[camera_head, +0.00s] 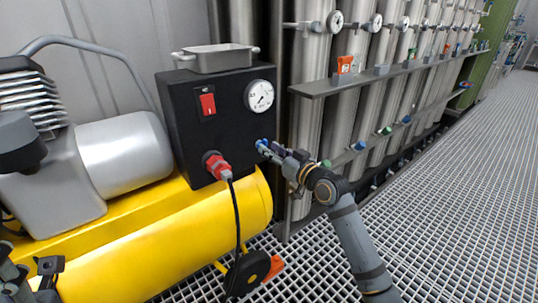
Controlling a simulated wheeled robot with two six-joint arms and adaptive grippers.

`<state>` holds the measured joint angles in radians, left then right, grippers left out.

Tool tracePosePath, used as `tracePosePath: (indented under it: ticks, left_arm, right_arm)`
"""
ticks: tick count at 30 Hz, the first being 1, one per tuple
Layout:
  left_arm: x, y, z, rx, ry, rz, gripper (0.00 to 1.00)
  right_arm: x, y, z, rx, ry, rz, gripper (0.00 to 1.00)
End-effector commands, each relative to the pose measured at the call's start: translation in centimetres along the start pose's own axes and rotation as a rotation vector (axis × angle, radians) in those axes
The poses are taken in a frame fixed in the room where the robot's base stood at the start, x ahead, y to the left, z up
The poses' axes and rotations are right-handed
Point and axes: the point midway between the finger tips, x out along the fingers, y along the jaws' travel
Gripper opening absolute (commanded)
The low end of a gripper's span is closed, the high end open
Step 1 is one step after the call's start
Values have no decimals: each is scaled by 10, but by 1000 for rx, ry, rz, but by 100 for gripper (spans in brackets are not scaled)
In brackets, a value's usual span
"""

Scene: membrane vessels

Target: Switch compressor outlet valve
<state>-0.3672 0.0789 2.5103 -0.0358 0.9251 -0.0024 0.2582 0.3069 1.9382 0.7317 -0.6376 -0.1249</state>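The compressor is a yellow tank (150,245) with a grey motor (125,155) and a black control box (185,105) on top. A small blue outlet valve (262,144) sticks out of the box's front face, low on the right, below a round gauge. My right gripper (271,151) comes from the lower right, with its fingertips at the blue valve. The fingers partly cover it, and I cannot tell whether they are closed on it. My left gripper (28,274) is at the lower left edge, partly cut off, away from the valve.
The box also carries a red switch (207,104), a white gauge (260,96) and a red plug (218,166) with a black cable hanging to a reel (246,272). A metal tray (217,58) sits on top. Steel membrane vessels (308,90) stand behind a shelf at right. Grating floor (455,190) is clear.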

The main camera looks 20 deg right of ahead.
Motion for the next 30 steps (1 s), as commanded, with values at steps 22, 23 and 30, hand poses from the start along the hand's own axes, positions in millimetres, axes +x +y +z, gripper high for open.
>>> tracePosePath:
  ticks: [22,23,30]
  left_arm:
    - [-5,1,1,4,-2,0,35]
    - [-5,1,1,4,-2,0,35]
    - [-3,0,1,4,-1,-1,35]
  right_arm:
    - [17,0,0,-1,-1,0,0]
    - [17,0,0,-1,-1,0,0]
    - [16,0,-1,7,-1,0,0]
